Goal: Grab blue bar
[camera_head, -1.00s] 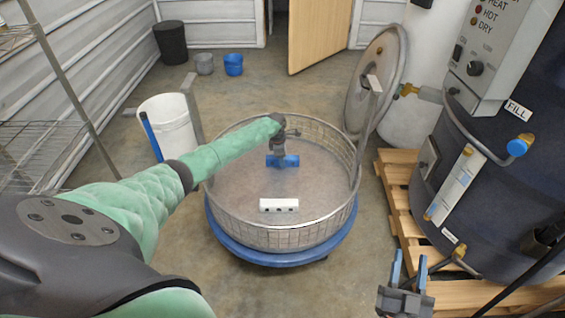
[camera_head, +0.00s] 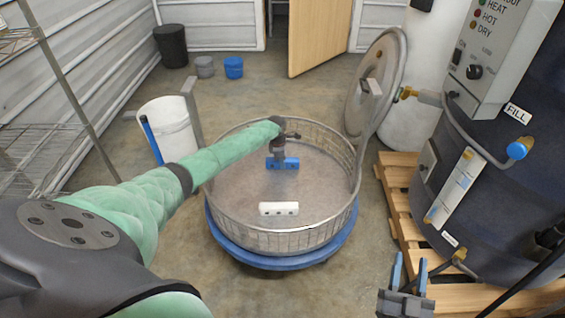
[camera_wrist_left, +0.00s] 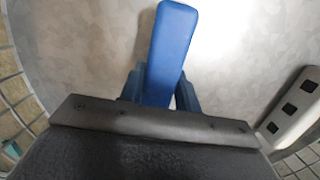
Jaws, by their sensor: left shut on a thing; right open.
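The blue bar (camera_head: 290,163) is inside the round wire-mesh basket (camera_head: 240,237), towards its back. In the left wrist view the blue bar (camera_wrist_left: 172,45) runs between the two blue fingers of my left gripper (camera_wrist_left: 160,92). My left gripper (camera_head: 281,158) is shut on the bar. I cannot tell from these views whether the bar touches the basket floor. My right gripper (camera_head: 409,277) is open and empty at the lower right, outside the basket.
A white block with dark holes (camera_head: 279,208) lies in the front of the basket. The basket stands on a blue round base (camera_head: 283,262). A raised lid (camera_head: 362,106) is behind it. A wooden pallet (camera_head: 397,190) and dark tank (camera_head: 480,190) stand right, a white bucket (camera_head: 172,126) left.

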